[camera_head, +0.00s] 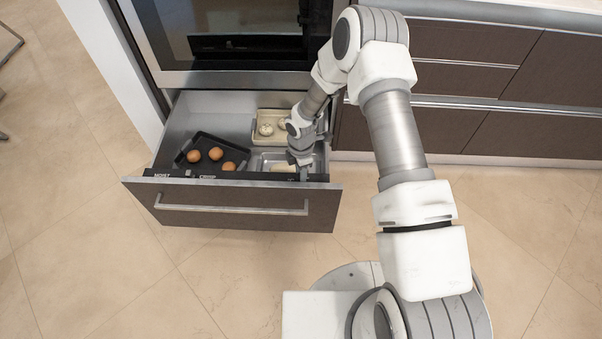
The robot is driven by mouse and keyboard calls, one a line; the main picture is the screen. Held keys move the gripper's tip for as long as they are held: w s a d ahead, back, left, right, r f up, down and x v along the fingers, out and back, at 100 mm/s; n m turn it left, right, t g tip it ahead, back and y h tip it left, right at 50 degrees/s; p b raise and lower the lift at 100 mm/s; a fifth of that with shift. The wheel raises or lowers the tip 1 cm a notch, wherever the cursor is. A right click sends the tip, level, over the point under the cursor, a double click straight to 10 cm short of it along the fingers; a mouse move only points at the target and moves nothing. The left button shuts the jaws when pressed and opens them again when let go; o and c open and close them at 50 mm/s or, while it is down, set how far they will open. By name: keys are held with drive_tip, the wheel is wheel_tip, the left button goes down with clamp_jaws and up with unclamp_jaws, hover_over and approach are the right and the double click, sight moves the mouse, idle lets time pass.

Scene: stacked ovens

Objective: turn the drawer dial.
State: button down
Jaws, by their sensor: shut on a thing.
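The warming drawer (240,219) under the oven is pulled open. A black strip along the top of its front panel carries the labels "MOIST" and "CRISP" (208,177). My gripper (304,174) points down at the right end of this strip, near the drawer's right front corner. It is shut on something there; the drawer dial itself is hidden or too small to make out. The angle of the dial cannot be told.
Inside the drawer are a dark tray (193,166) with several round brown rolls, a cream tray (257,121) with pale buns, and a metal pan (266,157). The oven (236,79) stands above. Brown cabinets (470,135) are at right. The tiled floor in front is clear.

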drive_tip(key=m+b, duration=0.1)
drive_tip(key=m, duration=0.4)
drive_tip(key=shift+f+m, duration=0.1)
drive_tip(key=shift+m, duration=0.2)
drive_tip(key=m+b, duration=0.1)
drive_tip(key=m, duration=0.4)
drive_tip(key=m+b, duration=0.1)
drive_tip(key=m, duration=0.4)
drive_tip(key=shift+m, duration=0.4)
drive_tip(key=m, duration=0.5)
drive_tip(key=c, duration=0.8)
unclamp_jaws()
drive_tip(key=shift+c, duration=0.2)
